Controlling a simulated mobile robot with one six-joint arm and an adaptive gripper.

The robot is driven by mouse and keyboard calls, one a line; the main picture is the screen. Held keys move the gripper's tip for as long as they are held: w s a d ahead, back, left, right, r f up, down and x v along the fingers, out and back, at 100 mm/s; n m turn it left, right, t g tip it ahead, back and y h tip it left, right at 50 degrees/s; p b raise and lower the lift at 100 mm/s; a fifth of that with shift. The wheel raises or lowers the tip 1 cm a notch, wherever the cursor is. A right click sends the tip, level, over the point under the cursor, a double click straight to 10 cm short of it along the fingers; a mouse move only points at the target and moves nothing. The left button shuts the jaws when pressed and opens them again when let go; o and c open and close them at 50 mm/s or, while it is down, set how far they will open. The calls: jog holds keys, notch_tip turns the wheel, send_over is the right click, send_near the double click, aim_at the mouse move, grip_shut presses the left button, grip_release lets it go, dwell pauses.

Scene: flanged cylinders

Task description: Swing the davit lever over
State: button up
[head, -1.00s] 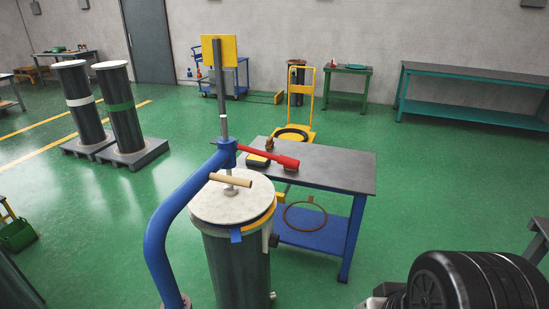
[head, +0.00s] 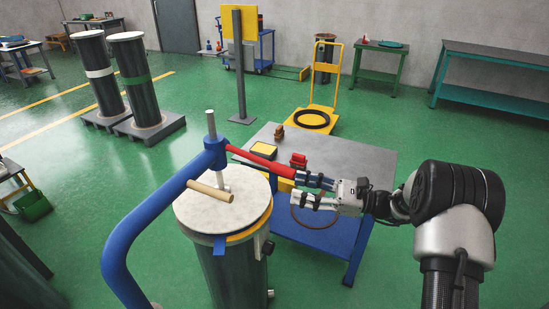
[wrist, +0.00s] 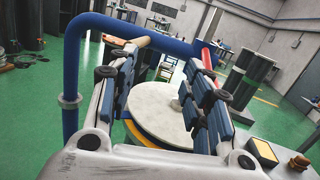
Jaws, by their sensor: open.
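The blue davit (head: 128,235) curves up beside a drum with a pale round lid (head: 185,209). Its red lever (head: 250,158) reaches from the hub (head: 215,150) to the right, over the lid's edge toward the table. A wooden handle (head: 209,191) lies across above the lid. My gripper (head: 300,189) is open and empty, pointing left at the lever's outer end; the upper finger overlaps that end in the head view, so contact is unclear. In the wrist view, the lever (wrist: 208,58) shows past the right finger, outside the open jaws (wrist: 165,58).
A grey-topped table (head: 350,165) stands right of the drum, with a yellow-black box (head: 263,150) and a red item (head: 298,160) on it. A yellow trolley (head: 336,75) and a post with a yellow panel (head: 240,75) stand behind. Green floor is open at left.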

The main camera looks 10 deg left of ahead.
aim_at(273, 163)
jog(key=w+d+f+m+t+y, duration=0.2)
jog(key=w+d+f+m+t, duration=0.3)
jog(key=d+f+m+t, duration=0.15)
jog(key=shift+n+g, duration=0.25)
jog(key=shift+n, duration=0.1)
jog(key=x, duration=0.6)
jog(key=b+x, duration=0.1)
jog(key=x, duration=0.5)
jog(key=b+x, duration=0.1)
jog(key=x, duration=0.5)
jog(key=shift+a+f, duration=0.2)
jog(key=shift+f, duration=0.2)
jog(key=shift+c, duration=0.6)
grip_shut()
